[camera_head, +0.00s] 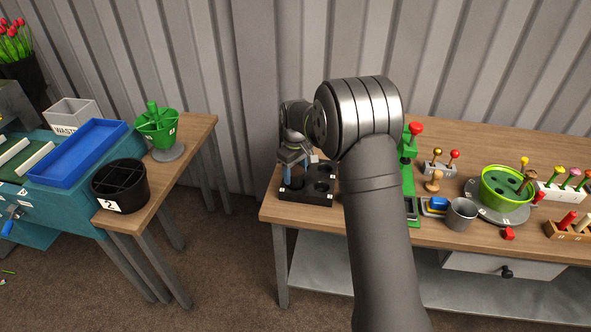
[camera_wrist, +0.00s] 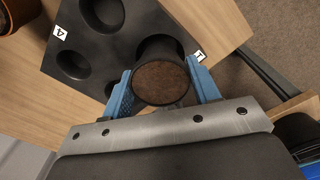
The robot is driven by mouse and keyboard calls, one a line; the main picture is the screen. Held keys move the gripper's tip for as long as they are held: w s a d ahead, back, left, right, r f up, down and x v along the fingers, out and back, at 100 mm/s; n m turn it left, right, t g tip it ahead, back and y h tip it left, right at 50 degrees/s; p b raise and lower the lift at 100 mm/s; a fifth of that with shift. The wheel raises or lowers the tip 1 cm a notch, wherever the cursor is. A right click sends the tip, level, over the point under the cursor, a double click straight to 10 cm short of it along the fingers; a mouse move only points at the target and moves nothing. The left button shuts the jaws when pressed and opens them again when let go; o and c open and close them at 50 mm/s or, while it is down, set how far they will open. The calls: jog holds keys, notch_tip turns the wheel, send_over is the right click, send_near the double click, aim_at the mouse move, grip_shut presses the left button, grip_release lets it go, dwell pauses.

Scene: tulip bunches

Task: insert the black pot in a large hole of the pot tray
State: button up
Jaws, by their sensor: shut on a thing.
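The black pot (camera_wrist: 160,82), filled with brown soil, is held between the blue fingers of my gripper (camera_wrist: 163,88). My gripper (camera_head: 290,172) is shut on it, one finger on each side. The pot is over the corner of the black pot tray (camera_wrist: 135,52) marked 1; whether its base is inside a hole there or just above it, I cannot tell. Other round holes of the tray show empty in the wrist view. In the head view the tray (camera_head: 300,196) lies at the table's left end, and my gripper hides its left part and the pot.
Right of the tray stand a green stand with a red knob (camera_head: 415,130), a grey bucket (camera_head: 461,214) and a green pot (camera_head: 506,186). My arm covers the space between. A side table with a black divided pot (camera_head: 120,187) stands left, across a gap.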

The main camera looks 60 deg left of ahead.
aim_at(296, 171)
jog(key=shift+f, duration=1.2)
jog(key=o, duration=1.2)
notch_tip(296, 171, up, 17)
jog(key=shift+r, duration=0.2)
jog(key=shift+f, duration=0.1)
notch_tip(296, 171, down, 17)
jog(key=shift+f, duration=0.1)
jog(key=shift+r, duration=0.2)
